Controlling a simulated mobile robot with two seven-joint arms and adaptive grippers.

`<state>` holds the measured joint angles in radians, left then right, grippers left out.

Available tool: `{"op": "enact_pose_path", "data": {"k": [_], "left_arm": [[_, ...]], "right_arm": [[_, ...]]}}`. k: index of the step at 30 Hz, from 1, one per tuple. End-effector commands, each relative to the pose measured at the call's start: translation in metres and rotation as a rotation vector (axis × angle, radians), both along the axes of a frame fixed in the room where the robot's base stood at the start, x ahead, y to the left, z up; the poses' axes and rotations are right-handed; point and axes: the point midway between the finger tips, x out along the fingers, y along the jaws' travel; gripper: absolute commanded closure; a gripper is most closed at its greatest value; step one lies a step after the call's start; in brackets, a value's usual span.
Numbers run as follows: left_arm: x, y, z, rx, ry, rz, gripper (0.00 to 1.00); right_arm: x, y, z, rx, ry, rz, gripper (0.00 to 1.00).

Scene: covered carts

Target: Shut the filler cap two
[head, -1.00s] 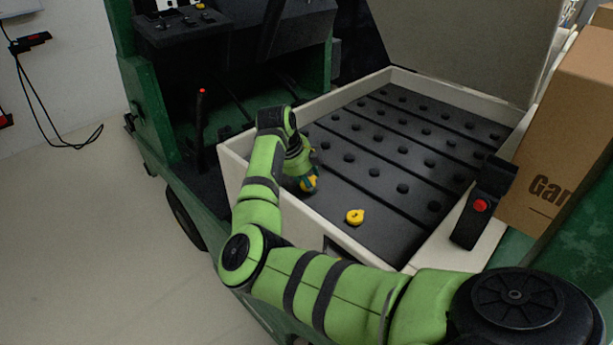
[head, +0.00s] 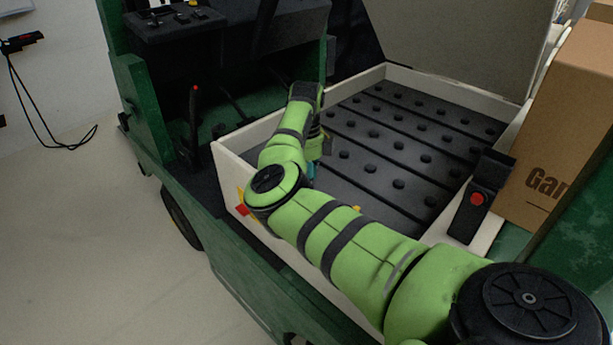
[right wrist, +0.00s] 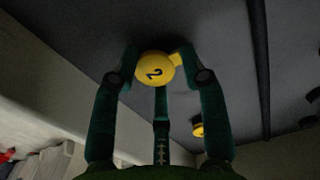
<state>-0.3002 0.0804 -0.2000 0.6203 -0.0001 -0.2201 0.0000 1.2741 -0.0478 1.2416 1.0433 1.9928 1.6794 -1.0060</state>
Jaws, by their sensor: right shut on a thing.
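Filler cap two (right wrist: 155,69) is a round yellow cap with a black "2" on its face and a small tab at its right. In the right wrist view it sits between the fingertips of my right gripper (right wrist: 160,72), which is shut on it. I cannot tell whether the cap is fully seated. In the head view my right gripper (head: 314,168) is low over the left part of the dark battery top (head: 375,172), and the arm hides the cap. My left gripper is not in view.
Another yellow cap (right wrist: 198,130) lies close by. A pale wall (head: 228,168) rims the battery bay, and a raised grey cover (head: 460,45) stands behind it. A black handle with a red button (head: 478,198) and a cardboard box (head: 550,135) are at the right.

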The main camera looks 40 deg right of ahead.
Motion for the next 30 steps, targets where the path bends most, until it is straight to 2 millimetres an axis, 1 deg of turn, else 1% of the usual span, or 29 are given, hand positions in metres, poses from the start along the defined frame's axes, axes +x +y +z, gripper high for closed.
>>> {"op": "enact_pose_path", "data": {"k": [1,6,7,8,9,26,30], "left_arm": [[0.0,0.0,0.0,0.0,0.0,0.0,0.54],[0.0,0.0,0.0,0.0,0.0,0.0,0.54],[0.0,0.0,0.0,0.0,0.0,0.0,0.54],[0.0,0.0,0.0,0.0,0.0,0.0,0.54],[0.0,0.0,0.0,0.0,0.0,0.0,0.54],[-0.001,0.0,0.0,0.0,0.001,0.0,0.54],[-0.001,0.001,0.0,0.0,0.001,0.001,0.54]], "right_arm": [[0.0,0.011,-0.006,0.029,0.012,0.013,0.89],[0.0,0.011,-0.007,0.029,0.013,0.012,0.89],[0.0,0.011,-0.007,0.029,0.013,0.012,0.52],[0.0,0.011,-0.007,0.029,0.012,0.012,0.4],[0.0,0.011,-0.006,0.028,0.012,0.012,0.38],[-0.001,0.005,-0.002,0.015,0.006,0.004,0.38],[0.0,0.004,0.007,0.013,0.005,0.003,0.38]]}}
